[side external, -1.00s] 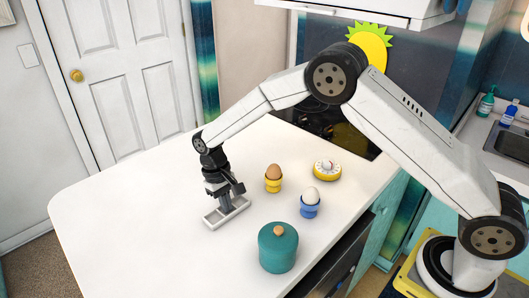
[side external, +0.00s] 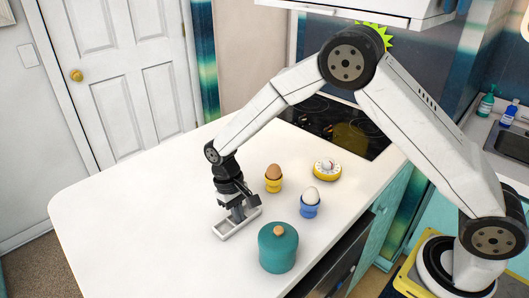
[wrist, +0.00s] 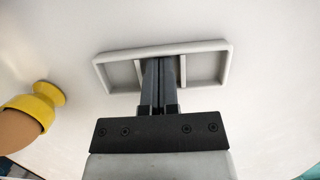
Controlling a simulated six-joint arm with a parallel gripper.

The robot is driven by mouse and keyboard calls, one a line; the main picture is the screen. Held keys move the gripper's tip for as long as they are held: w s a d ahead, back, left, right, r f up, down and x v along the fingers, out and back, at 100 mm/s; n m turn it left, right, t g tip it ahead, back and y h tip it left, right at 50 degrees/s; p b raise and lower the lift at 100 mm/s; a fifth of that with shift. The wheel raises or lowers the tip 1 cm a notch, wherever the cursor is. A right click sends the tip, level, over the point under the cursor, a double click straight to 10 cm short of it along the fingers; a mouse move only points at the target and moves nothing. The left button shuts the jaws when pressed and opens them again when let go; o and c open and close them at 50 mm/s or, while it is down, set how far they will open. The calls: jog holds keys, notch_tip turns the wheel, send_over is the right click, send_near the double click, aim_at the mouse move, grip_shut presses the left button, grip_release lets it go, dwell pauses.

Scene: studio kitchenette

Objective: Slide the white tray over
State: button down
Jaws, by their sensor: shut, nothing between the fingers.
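The white tray (side external: 226,233) is a shallow rectangle lying flat on the white counter. My gripper (side external: 238,216) points down over the tray. In the wrist view my gripper (wrist: 160,70) is shut, with nothing between its fingers. The fingertips reach into the middle compartment. Whether they touch a wall or the floor of the tray is hidden.
A brown egg in a yellow cup (side external: 273,185) stands right of the tray; the cup also shows in the wrist view (wrist: 40,104). The counter's left is clear.

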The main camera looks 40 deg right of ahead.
aim_at(256, 237)
jog(key=shift+s, duration=3.1)
jog(key=shift+r, duration=0.1)
jog(key=v, duration=1)
jog(key=s+d+t, duration=0.5)
jog(key=s+d, duration=0.7)
jog(key=d, duration=0.1)
jog(key=shift+f, duration=0.45)
